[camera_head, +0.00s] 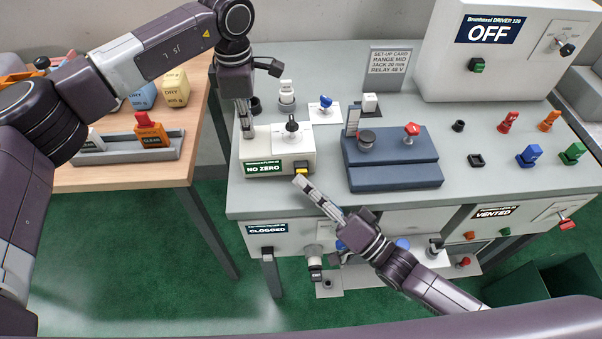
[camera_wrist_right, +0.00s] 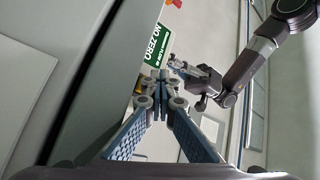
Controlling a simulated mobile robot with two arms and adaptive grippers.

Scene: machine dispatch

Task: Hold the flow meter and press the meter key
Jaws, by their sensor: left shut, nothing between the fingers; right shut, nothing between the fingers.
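The flow meter (camera_head: 273,143) is a white box on the grey bench with a green "NO ZERO" label; the label also shows in the right wrist view (camera_wrist_right: 157,45). The meter key (camera_head: 301,168) is yellow in a dark mount on the meter's front right; a yellow bit shows in the wrist view (camera_wrist_right: 138,87). My left gripper (camera_head: 247,134) is shut and points down at the meter's left top; whether it touches cannot be told. My right gripper (camera_head: 299,180) is shut and empty, its tips just below the key in the head view; contact is unclear.
A dark blue block (camera_head: 392,175) with a red knob stands right of the meter. A set-up card (camera_head: 390,62) and a white "OFF" driver box (camera_head: 487,68) stand behind. A wooden table (camera_head: 130,176) with a grey tray is at left. Below the bench top is a "CLOGGED" unit (camera_head: 285,238).

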